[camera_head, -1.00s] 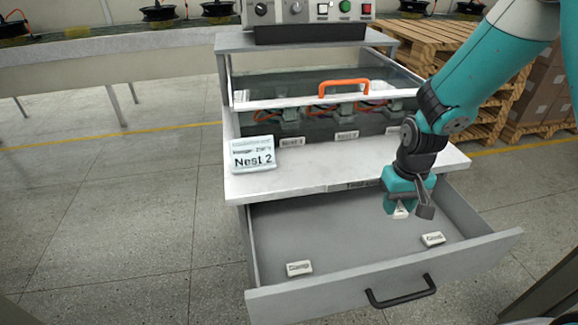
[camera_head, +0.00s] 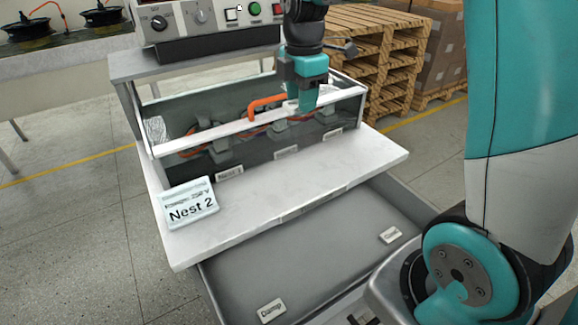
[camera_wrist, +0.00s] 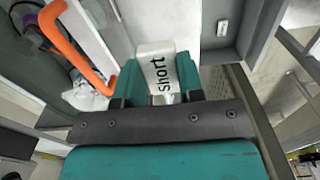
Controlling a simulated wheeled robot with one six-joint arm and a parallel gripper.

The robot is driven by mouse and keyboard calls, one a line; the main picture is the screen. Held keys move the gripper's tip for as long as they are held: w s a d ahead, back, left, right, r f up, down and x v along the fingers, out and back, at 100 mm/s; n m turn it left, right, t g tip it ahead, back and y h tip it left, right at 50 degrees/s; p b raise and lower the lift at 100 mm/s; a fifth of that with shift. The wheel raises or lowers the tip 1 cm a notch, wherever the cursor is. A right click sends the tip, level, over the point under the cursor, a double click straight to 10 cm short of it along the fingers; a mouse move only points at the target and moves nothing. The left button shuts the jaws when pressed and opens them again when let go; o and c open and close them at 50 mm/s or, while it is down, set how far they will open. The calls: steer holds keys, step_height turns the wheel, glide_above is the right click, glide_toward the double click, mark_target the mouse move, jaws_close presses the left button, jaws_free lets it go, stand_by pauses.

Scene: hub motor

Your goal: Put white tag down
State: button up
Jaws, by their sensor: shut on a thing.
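The white tag (camera_wrist: 156,55), marked "Short", stands between the two teal fingers of my gripper (camera_wrist: 157,82) in the wrist view. The gripper is shut on it. In the head view my gripper (camera_head: 305,98) is above the front rim of the bench's clear-walled bay, just right of the orange handle (camera_head: 268,106). The tag is mostly hidden there behind the fingers. The orange handle also shows left of the tag in the wrist view (camera_wrist: 72,45).
The open grey drawer (camera_head: 300,255) holds two small white tags, one at front left (camera_head: 271,311) and one at right (camera_head: 390,235). A control box (camera_head: 200,20) stands behind; pallets (camera_head: 365,50) are at right.

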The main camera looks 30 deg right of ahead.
mark_target(298, 177)
steer(key=shift+f, duration=0.35)
step_height(298, 177, down, 19)
steer(key=shift+w+r+b, duration=0.1)
steer(key=shift+b, duration=1)
steer(key=o, duration=0.9)
step_height(298, 177, up, 11)
steer(key=p, duration=0.1)
steer(key=s+a+r+m+y, duration=0.1)
steer(key=s+a+r+m, duration=0.2)
steer(key=s+a, duration=0.3)
steer(key=s+a+r+m+y, duration=0.1)
steer(key=s+a+r+m, duration=0.2)
steer(key=s+a, duration=0.3)
steer(key=s+a+r+m+y, duration=0.2)
steer(key=s+a+r+m, duration=0.2)
steer(key=s, duration=0.7)
steer(key=shift+a+r+m, duration=0.1)
steer(key=shift+a+m, duration=0.2)
steer(key=shift+a, duration=0.6)
